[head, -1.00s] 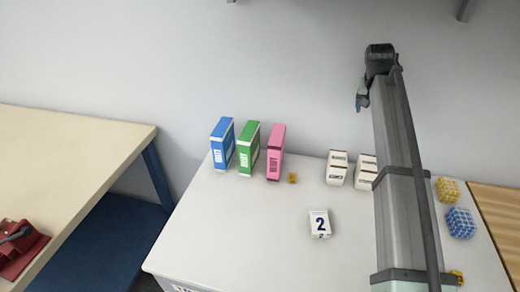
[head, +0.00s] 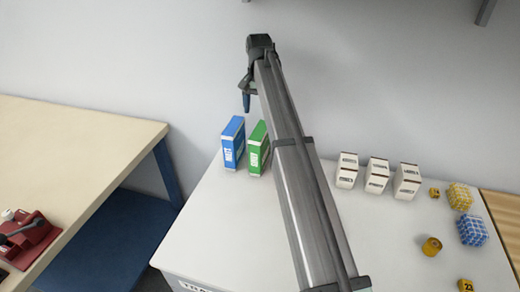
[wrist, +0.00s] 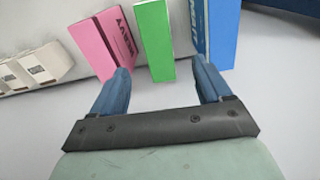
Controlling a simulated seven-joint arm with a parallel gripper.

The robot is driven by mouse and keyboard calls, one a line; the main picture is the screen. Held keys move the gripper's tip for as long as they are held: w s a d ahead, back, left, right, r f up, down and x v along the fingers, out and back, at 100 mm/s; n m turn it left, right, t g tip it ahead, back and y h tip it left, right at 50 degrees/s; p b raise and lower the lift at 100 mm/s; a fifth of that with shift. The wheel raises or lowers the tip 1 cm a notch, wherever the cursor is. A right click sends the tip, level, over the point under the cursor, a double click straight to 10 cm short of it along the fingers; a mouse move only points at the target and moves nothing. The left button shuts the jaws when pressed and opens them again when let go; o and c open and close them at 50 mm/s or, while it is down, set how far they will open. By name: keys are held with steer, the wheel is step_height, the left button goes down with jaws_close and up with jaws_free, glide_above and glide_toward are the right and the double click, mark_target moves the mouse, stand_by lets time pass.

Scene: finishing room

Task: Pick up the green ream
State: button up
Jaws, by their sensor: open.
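The green ream (head: 256,150) stands upright on the white table (head: 205,215), partly covered by my arm in the head view. In the wrist view the green ream (wrist: 155,42) shows ahead, between the lines of my two blue fingers. My gripper (wrist: 162,78) is open and empty. In the head view my gripper (head: 246,100) appears above the reams, pointing down. The blue ream (head: 233,143) stands to the left of the green one. The pink ream (wrist: 102,42) stands on its other side in the wrist view and is hidden by my arm in the head view.
Several small white boxes (head: 376,174) stand right of my arm. A yellow roll (head: 431,246), a yellow patterned cube (head: 460,196) and a blue patterned cube (head: 472,231) sit further right. A beige bench (head: 70,160) with a red tool (head: 28,238) is at the left. The table's front left is clear.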

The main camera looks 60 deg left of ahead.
mark_target(260, 149)
step_height(260, 149, down, 13)
steer(key=shift+w, duration=0.15)
steer(key=shift+r, duration=0.1)
jaws_close()
stand_by(1.1)
